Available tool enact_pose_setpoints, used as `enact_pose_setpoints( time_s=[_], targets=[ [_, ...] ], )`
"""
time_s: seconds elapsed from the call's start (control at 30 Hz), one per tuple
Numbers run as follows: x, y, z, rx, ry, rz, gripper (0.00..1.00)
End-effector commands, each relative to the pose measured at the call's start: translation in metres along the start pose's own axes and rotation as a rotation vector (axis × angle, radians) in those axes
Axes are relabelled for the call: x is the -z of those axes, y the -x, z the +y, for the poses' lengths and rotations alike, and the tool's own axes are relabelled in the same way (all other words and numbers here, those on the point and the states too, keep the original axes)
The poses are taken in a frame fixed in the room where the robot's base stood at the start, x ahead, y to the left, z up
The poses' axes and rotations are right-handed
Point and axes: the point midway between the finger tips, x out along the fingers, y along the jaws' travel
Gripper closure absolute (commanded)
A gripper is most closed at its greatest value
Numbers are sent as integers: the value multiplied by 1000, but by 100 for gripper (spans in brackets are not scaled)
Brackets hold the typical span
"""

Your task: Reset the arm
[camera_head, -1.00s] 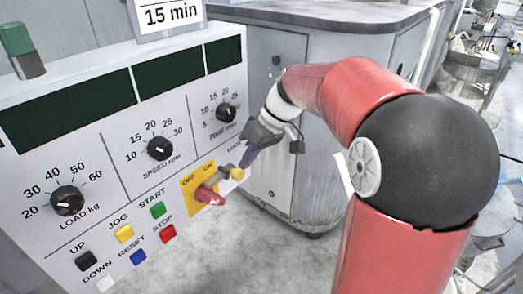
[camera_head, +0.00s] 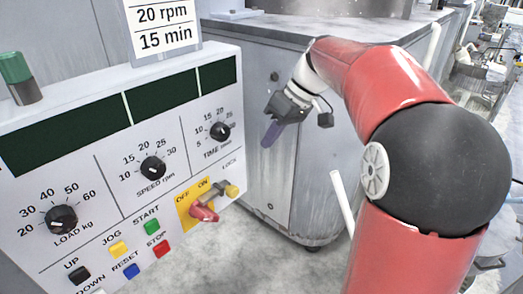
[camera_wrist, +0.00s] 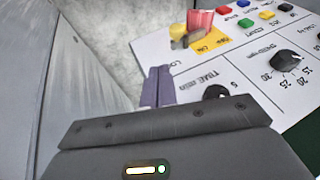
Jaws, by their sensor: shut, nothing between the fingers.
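My gripper (camera_head: 270,132) is shut and empty, its purple fingers pointing down in the head view. It hangs in the air to the right of the control panel (camera_head: 110,190), in front of a grey cabinet. In the wrist view the shut fingers (camera_wrist: 158,86) show beside the panel's TIME knob (camera_wrist: 216,93). The red-handled switch (camera_head: 204,212) sits on a yellow OFF/ON plate near the panel's lower right, with a yellow-tipped lock piece (camera_head: 231,190) beside it. The gripper is apart from both.
LOAD (camera_head: 61,219), SPEED (camera_head: 152,169) and TIME knobs and several coloured buttons are on the panel. A sign (camera_head: 162,27) reading 20 rpm, 15 min and a green-topped post (camera_head: 18,78) stand above it. The grey cabinet (camera_head: 300,180) is close behind my gripper.

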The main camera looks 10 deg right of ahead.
Motion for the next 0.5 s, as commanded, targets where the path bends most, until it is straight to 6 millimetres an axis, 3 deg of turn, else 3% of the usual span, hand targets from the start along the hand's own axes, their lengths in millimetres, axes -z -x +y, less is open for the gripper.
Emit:
enact_pose_setpoints(
  time_s=[0.17,0.27,0.37,0.5],
  targets=[
    [-2,13,-2,-8,-7,-3,100],
    [-10,12,-15,-50,-40,-16,100],
    [-30,6,-36,-141,-113,-31,100],
    [-76,-5,-68,-307,-248,-16,100]
  ],
)
